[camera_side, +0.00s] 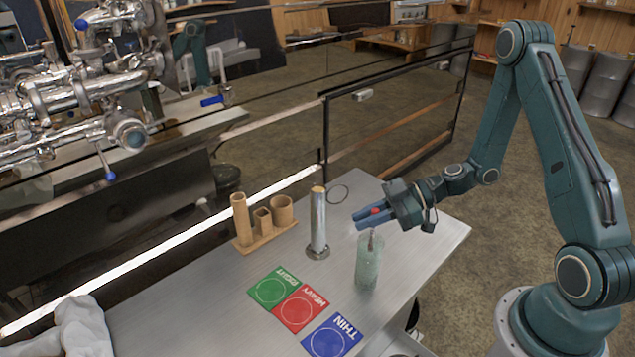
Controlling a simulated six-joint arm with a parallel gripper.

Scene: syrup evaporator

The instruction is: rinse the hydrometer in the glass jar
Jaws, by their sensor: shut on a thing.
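The glass jar (368,268) is a pale, greenish, see-through cylinder standing upright near the right edge of the metal table. My gripper (369,217) is above the jar's mouth, with its blue fingers pointing left. It is shut on the hydrometer (371,238), whose red top shows at the fingers. The hydrometer hangs roughly upright, and its slim lower part shows at the jar's mouth. How far it reaches into the jar is hard to tell.
A tall metal cylinder (319,225) stands left of the jar. A wooden rack with several cups (265,235) is farther left. Green (273,287), red (299,309) and blue (332,337) cards lie in front. A white glove or cloth (82,325) is front left.

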